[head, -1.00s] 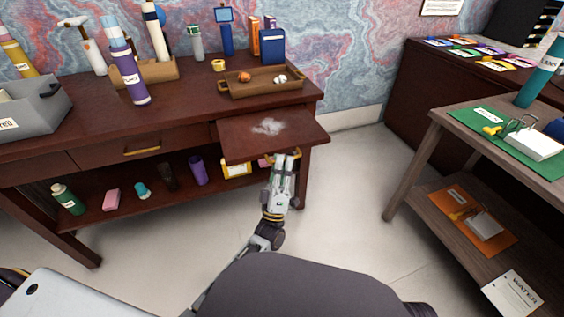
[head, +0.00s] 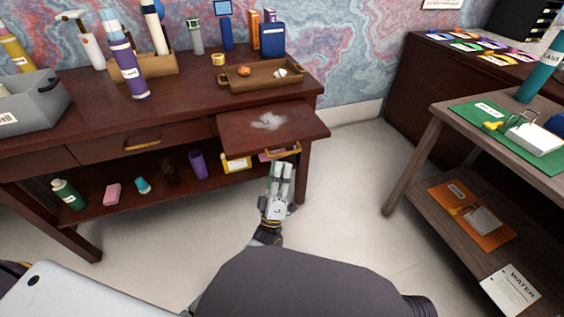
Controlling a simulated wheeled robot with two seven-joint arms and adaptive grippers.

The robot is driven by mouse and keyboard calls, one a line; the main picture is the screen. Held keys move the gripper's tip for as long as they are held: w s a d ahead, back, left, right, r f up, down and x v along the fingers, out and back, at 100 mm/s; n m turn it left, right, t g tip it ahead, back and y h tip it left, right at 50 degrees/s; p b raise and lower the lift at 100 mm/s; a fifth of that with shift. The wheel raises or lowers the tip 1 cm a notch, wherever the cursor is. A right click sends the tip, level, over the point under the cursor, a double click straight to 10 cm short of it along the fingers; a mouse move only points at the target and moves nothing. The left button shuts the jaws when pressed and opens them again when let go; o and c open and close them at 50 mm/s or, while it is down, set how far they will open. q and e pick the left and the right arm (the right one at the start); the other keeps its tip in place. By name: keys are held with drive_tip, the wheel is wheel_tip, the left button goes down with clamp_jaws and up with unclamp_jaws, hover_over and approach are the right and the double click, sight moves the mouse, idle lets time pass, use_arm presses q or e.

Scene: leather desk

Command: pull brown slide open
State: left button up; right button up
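The brown slide (head: 240,137) is a dark wooden board that sticks out from the right front of the desk, with a pale whitish patch on top. A brass handle (head: 285,153) shows under its front edge.
A wooden tray (head: 238,88) with small items stands on the desk above the slide. A closed drawer (head: 120,146) is to its left. Several items stand on the lower shelf (head: 100,210). A grey-brown side table (head: 437,120) stands at right, with open floor (head: 345,190) between.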

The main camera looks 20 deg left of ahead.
use_arm(q)
drive_tip(key=v, duration=0.4)
drive_tip(key=shift+w+h, duration=0.1)
drive_tip(key=shift+h, duration=0.2)
idle(0.4)
